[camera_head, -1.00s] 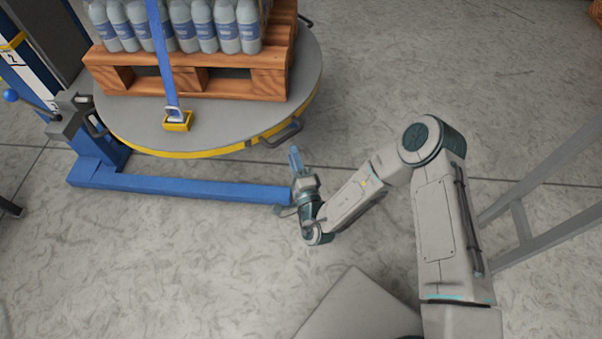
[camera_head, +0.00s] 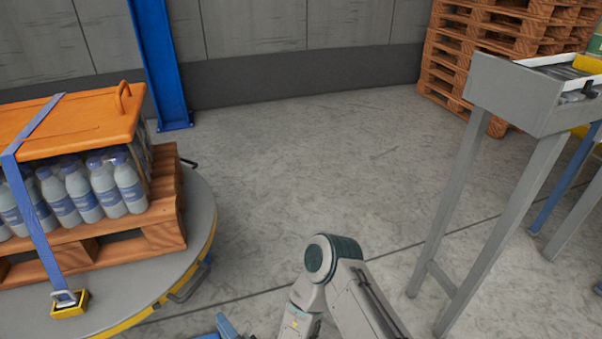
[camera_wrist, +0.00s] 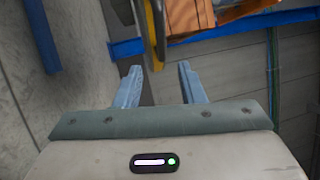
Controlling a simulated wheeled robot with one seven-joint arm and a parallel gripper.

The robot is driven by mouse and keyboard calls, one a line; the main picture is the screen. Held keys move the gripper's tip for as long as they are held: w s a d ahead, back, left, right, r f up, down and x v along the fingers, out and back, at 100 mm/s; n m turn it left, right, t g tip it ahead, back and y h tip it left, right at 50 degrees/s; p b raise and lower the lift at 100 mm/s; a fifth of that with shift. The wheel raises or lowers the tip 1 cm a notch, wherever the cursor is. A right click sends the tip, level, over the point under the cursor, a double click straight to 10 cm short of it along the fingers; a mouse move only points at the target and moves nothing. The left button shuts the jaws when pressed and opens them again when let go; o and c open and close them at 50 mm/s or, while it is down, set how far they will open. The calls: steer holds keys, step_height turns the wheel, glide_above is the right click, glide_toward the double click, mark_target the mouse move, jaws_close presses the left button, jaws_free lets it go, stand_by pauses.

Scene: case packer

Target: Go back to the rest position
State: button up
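My gripper (camera_wrist: 160,88) shows in the wrist view with its two blue-grey fingers apart and nothing between them. Behind the fingers are the yellow edge of the round turntable and part of a wooden pallet. In the head view my arm is folded at the bottom centre, and only a blue fingertip part of my gripper (camera_head: 227,326) shows at the lower edge. The gripper is near the turntable (camera_head: 203,225), apart from the load on it.
At left, the turntable carries a pallet (camera_head: 165,235) of bottles (camera_head: 105,190) under an orange lid (camera_head: 85,125), with a blue strap. A grey table (camera_head: 495,95) stands at right, with stacked pallets (camera_head: 450,65) behind. The floor between is clear.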

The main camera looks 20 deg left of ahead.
steer(key=s+d+r+n+g+p, duration=0.1)
steer(key=d+r+n+g+p, duration=0.2)
steer(key=r+g, duration=0.55)
steer(key=s+d+r+n+g+p, duration=0.1)
steer(key=r+n+g+p, duration=0.35)
steer(key=r, duration=0.75)
steer(key=s+d+r+n+g+p, duration=0.1)
steer(key=d+r+n+g, duration=0.3)
steer(key=r+g, duration=0.5)
steer(key=w+d+r+m+t+h+p, duration=0.1)
steer(key=d+r+t+h+p, duration=0.2)
steer(key=d, duration=0.9)
steer(key=w+d+r+m+t+h+p, duration=0.1)
steer(key=d+r+m+t+h+p, duration=0.1)
steer(key=d+r+t+h+p, duration=0.2)
steer(key=w+d+r+m+t+h+p, duration=0.1)
steer(key=d+r+t+h+p, duration=0.3)
steer(key=d, duration=1.7)
step_height(320, 180, up, 8)
steer(key=w+t+h, duration=0.1)
steer(key=t+h, duration=0.2)
steer(key=h, duration=0.3)
steer(key=shift+r, duration=0.15)
